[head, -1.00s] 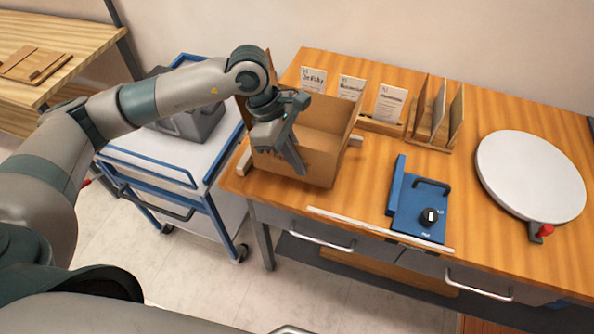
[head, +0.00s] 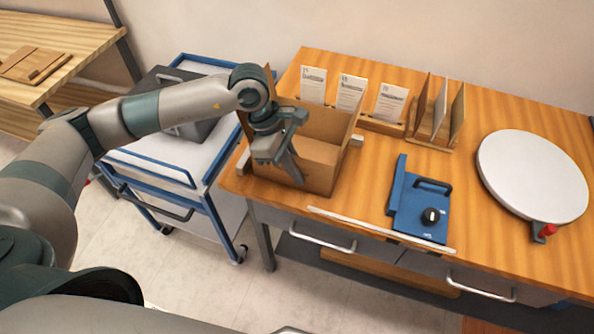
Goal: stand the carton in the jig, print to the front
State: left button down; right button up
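The carton (head: 322,176) is an open brown cardboard box at the left end of the wooden bench. It stands upright, with its open top facing up. My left gripper (head: 288,165) is at the carton's near wall and appears shut on it; the finger and wrist cover part of that wall, so I cannot read any print there. Pale wooden blocks, seemingly parts of the jig, show at the carton's left (head: 244,160) and right (head: 357,140). The rest of the jig is hidden by the carton. I cannot tell whether the carton's base touches down. My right gripper is not in view.
Several white cards (head: 351,91) stand behind the carton, beside a wooden rack of upright panels (head: 433,132). A blue fixture with a black knob (head: 420,207) and a round white turntable (head: 530,175) lie to the right. A blue-railed cart (head: 150,165) adjoins the bench's left.

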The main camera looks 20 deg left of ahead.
pick_arm(q)
jog(key=shift+f, duration=0.1)
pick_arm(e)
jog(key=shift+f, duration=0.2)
pick_arm(q)
jog(key=c, duration=2)
grip_release()
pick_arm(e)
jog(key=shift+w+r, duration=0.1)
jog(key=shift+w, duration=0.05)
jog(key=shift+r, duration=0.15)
pick_arm(q)
jog(key=shift+r, duration=0.25)
